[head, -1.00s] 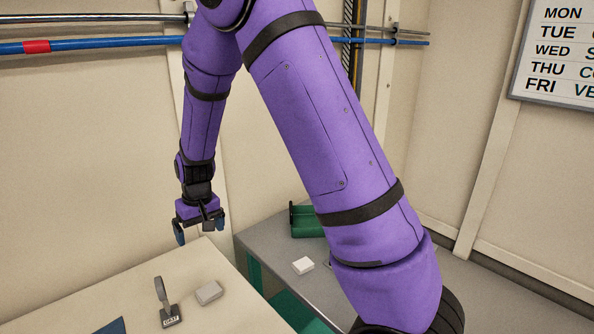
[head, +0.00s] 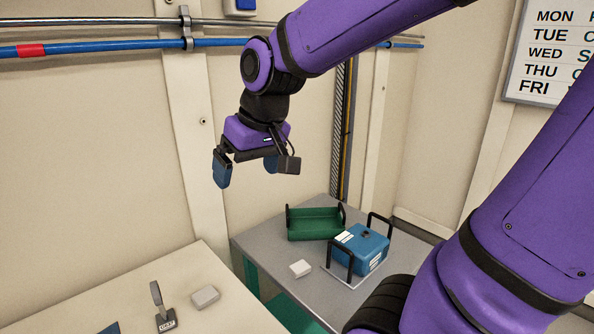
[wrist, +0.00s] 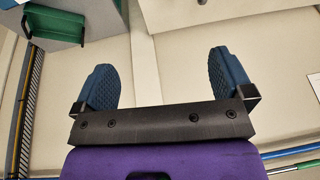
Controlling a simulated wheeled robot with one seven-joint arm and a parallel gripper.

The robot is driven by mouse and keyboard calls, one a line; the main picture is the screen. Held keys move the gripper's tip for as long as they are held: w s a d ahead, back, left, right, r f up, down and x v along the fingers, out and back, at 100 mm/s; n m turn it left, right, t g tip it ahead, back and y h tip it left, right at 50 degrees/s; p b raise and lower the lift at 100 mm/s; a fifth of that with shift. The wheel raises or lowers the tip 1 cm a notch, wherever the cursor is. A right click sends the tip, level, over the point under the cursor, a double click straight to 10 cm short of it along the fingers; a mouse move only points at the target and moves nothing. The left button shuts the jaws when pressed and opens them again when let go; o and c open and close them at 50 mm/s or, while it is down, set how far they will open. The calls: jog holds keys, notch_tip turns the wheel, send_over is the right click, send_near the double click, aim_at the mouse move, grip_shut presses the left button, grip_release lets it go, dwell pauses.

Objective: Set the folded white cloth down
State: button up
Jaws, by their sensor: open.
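A small white folded block, which looks like the folded white cloth (head: 301,268), lies flat on the grey table (head: 275,244), near its left front part. A similar off-white block (head: 205,297) lies on the cream table (head: 180,276) at the left; I cannot tell for certain which of the two is the cloth. My gripper (head: 246,170) hangs in the air above and behind the tables, clear of both blocks. Its two blue finger pads stand wide apart, and the wrist view (wrist: 165,78) shows nothing between them.
A green tray (head: 314,224) stands at the back of the grey table. A blue box (head: 362,250) with black handles stands right of the white block. A small labelled stand (head: 166,320) is on the cream table. A blue pipe (head: 110,47) runs along the wall.

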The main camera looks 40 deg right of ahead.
jog(key=s+d+r+t+h, duration=0.1)
jog(key=s+r, duration=0.1)
jog(key=s, duration=0.8)
jog(key=shift+s+d+r, duration=0.2)
jog(key=shift+s+d, duration=0.05)
jog(key=shift+s, duration=0.1)
dwell(0.6)
